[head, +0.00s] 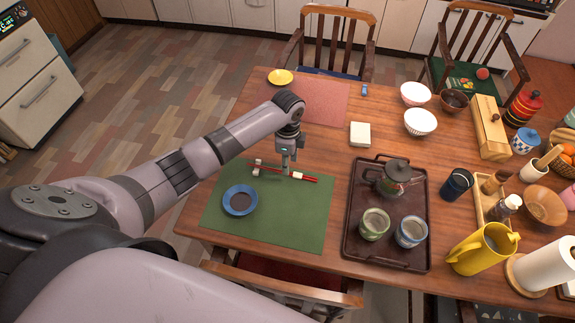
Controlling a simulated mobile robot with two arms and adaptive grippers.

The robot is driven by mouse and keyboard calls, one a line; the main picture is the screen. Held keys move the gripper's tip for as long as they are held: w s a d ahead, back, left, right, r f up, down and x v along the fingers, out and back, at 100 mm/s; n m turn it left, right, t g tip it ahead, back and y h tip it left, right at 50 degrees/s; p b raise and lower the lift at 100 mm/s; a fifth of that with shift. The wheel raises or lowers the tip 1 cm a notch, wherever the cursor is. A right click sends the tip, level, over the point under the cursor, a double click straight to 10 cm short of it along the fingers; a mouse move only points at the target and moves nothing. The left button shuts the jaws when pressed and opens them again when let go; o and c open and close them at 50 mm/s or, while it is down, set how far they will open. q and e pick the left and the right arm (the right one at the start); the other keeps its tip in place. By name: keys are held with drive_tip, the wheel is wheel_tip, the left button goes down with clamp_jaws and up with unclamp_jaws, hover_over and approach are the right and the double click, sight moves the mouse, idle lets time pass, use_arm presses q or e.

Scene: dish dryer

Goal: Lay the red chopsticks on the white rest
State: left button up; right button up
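The red chopsticks (308,178) run slantwise across the upper part of the green mat (285,236). A small white piece (257,167), which looks like the rest, is at their left end. I cannot tell whether the chopsticks touch it. My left gripper (286,170) points down over the middle of the chopsticks, with its fingertips at them. The fingers hide part of the chopsticks, and it is unclear whether they are closed on them. My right gripper is out of view.
A blue bowl (240,200) sits on the mat, left of the gripper. A dark tray (352,237) with a teapot (391,178) and two cups stands to the right. A white block (360,134) and a pink mat (328,101) lie beyond. A yellow pitcher (481,249) is farther right.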

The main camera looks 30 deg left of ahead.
use_arm(q)
wheel_tip(320, 180, up, 10)
drive_tip(key=shift+r, duration=0.15)
drive_tip(key=shift+s, duration=0.15)
idle(0.5)
